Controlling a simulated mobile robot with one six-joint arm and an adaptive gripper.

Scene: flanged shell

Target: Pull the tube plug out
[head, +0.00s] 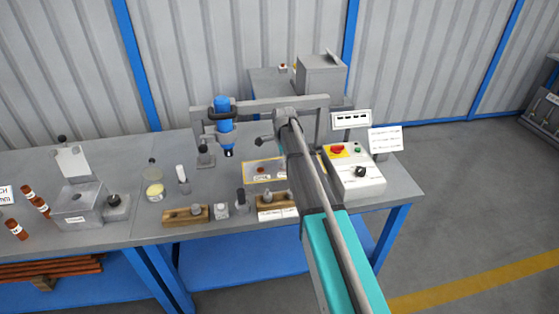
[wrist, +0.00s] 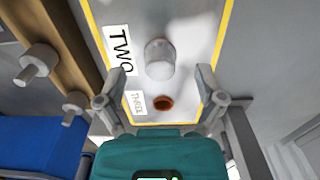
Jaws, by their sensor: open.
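In the wrist view a pale grey cylinder (wrist: 160,62) with a darker top, perhaps the tube plug, stands on a light plate (wrist: 195,25) with a yellow border, beside a label reading TWO (wrist: 118,50). A short orange-brown round piece (wrist: 163,103) sits beside the THREE label (wrist: 138,103); I cannot tell whether it is a plug or a tube end. My gripper (wrist: 164,78) is open and empty, its fingers on either side of these pieces, touching neither as far as I see. The yellow-bordered plate (head: 250,178) also shows in the head view, where my arm hides the gripper.
A blue tool on a stand (head: 224,125) is left of the plate. A control box (head: 355,178) with a red button is on the right. Bare bench lies at the front right corner.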

